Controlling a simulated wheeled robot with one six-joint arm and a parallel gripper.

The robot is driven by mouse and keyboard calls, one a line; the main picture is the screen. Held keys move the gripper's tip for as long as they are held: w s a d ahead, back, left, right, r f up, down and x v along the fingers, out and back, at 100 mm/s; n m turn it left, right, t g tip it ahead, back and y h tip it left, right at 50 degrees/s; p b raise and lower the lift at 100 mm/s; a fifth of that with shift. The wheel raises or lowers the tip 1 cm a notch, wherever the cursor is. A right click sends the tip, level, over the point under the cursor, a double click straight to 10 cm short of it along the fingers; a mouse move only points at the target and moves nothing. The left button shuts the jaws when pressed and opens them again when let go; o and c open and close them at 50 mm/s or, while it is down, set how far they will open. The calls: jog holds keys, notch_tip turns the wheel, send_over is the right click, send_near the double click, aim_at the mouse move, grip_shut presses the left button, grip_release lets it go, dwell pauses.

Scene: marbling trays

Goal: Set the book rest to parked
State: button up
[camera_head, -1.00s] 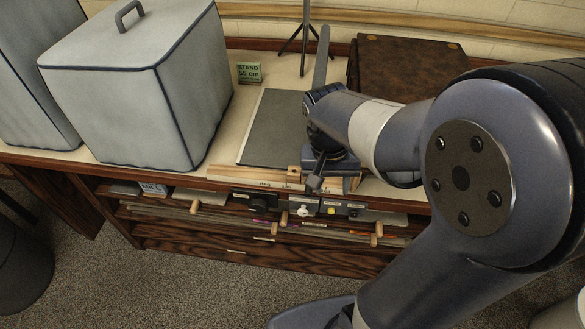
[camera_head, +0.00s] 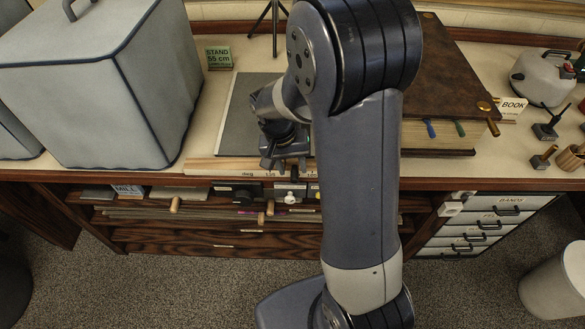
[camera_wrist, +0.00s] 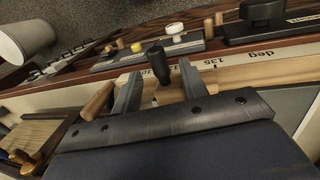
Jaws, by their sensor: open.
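A short dark knob (camera_wrist: 158,62) stands upright at this strip. My gripper (camera_wrist: 158,88) is open, its two grey fingers on either side of the knob in the picture; I cannot tell whether they touch it. In the head view my gripper (camera_head: 281,160) is over the counter's front edge, beside a flat dark grey panel (camera_head: 238,118). A thick brown book (camera_head: 445,75) lies right of my arm. I cannot tell which part is the book rest.
A large grey covered box (camera_head: 100,90) stands at the left. A green stand sign (camera_head: 218,58) is behind the panel. A book card (camera_head: 512,107) and a grey kettle-like pot (camera_head: 543,77) are at the right. Drawers with wooden handles (camera_head: 175,205) sit below the counter.

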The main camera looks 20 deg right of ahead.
jog(key=shift+s+d+f, duration=0.1)
jog(key=shift+d+f, duration=0.05)
jog(key=shift+f, duration=0.7)
jog(key=shift+c, duration=0.2)
grip_shut()
